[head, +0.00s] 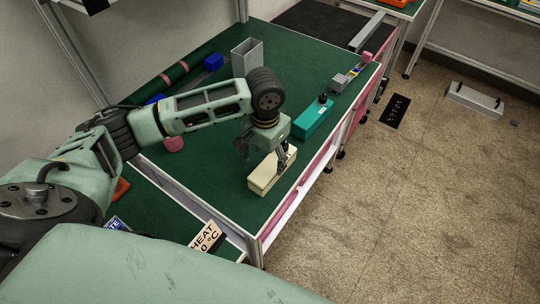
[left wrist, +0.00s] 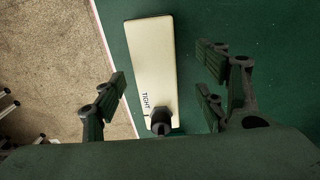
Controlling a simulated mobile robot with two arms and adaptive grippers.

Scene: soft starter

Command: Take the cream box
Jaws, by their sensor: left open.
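The cream box (head: 262,180) lies on the green table top (head: 215,189) near its right edge. In the left wrist view the cream box (left wrist: 151,62) is a long pale block marked "TIGHT", with a black knob (left wrist: 160,122) at its near end. My left gripper (head: 281,160) is over the box's far end in the head view. In the left wrist view the left gripper (left wrist: 158,92) is open, with fingers apart on either side of the box and visible gaps between them and it. Part of the box is hidden behind the gripper in the head view. My right gripper is not in view.
A teal box (head: 313,120) with a black knob stands just beyond the cream box. A grey open container (head: 247,57), a blue block (head: 213,62) and a pink round thing (head: 173,144) are farther back or left. The table edge drops to the floor on the right.

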